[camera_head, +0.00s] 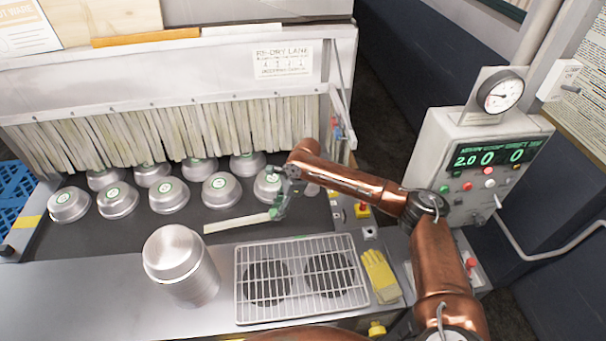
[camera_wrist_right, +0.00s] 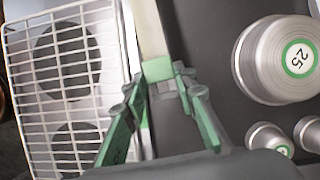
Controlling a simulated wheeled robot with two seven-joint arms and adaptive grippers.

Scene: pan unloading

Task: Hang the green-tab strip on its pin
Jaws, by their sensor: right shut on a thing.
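My right gripper (camera_head: 279,208) is shut on the green tab (camera_wrist_right: 157,68) of a pale strip. The strip (camera_head: 237,223) stretches left from the gripper, over the dark belt near its front edge. I cannot tell whether it touches the belt. In the right wrist view the strip (camera_wrist_right: 149,30) runs away from the fingertips (camera_wrist_right: 166,88). A curtain of similar pale strips (camera_head: 150,135) hangs from the rail (camera_head: 160,108) of the metal hood. Small studs show along the rail, but I cannot make out which pin is the strip's. My left gripper is out of view.
Several round metal pans (camera_head: 170,195) with green-ringed labels stand on the belt (camera_head: 130,228) below the curtain. A stack of pans (camera_head: 180,265), a wire rack (camera_head: 300,278) and a yellow glove (camera_head: 381,277) occupy the front counter. A control box (camera_head: 480,165) with a gauge stands at right.

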